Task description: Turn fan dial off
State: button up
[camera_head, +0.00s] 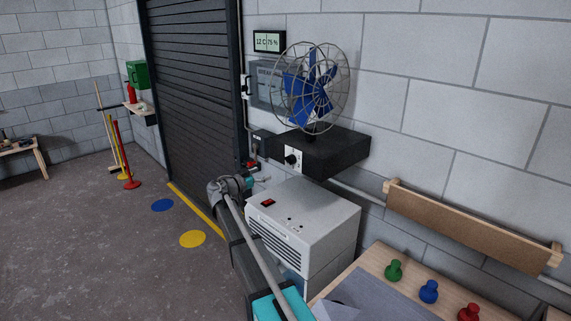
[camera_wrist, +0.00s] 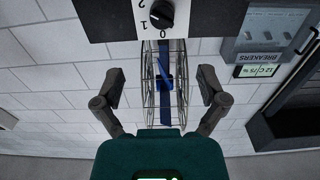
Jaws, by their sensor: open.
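The fan dial (camera_head: 292,159) is a black knob on a white plate, on the front of the black shelf box (camera_head: 330,150) below the blue-bladed caged fan (camera_head: 312,88). In the wrist view, which is upside down, the dial (camera_wrist: 160,14) is at the top centre, with the marks 0, 1 and 2 beside it. I cannot tell clearly which mark it points to. My gripper (camera_wrist: 159,85) is open and empty, its two fingers apart, with the fan cage behind them. In the head view my gripper (camera_head: 258,173) is left of and below the dial, not touching it.
A white-grey cabinet unit (camera_head: 310,220) with a red switch stands under the shelf box. The breaker box (camera_head: 265,85) and a display (camera_head: 269,41) are on the wall. A workbench (camera_head: 375,262) with coloured knobs is at lower right. The floor at left is mostly open.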

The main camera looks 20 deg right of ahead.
aim_at(288, 162)
jog(key=x, duration=1.3)
jog(key=shift+d, duration=0.35)
